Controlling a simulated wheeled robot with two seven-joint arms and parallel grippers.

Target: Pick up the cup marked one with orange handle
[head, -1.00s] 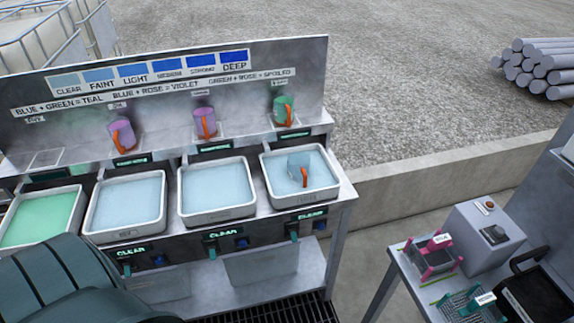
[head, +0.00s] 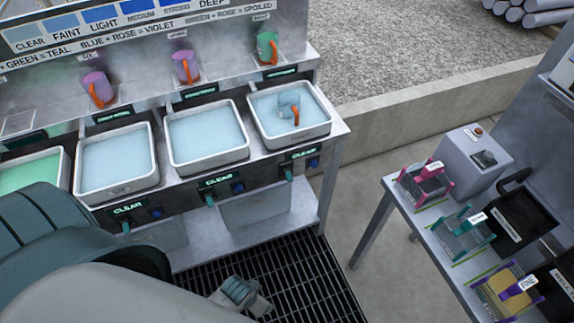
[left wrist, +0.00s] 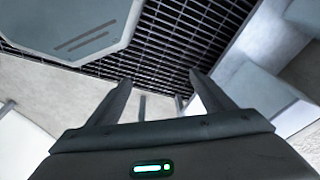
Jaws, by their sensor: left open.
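A purple cup (head: 97,90), a violet cup (head: 184,66) and a green cup (head: 266,47), each with an orange handle, stand on the rack's back ledge. A blue cup (head: 288,106) with an orange handle sits in the pale liquid of the rightmost tray (head: 252,126). The small labels above the ledge cups are too small to read, so I cannot tell which cup is marked one. My left gripper (left wrist: 162,82) is open and empty, with the floor grate beyond its fingers. It is away from all the cups. My right gripper is not in view.
Pale blue trays (head: 156,178) (head: 246,156) and a green tray (head: 6,190) line the rack, with taps below. A dark grate (head: 310,270) lies in front. A side table (head: 420,225) at the right holds coloured baskets and a grey box (head: 468,160).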

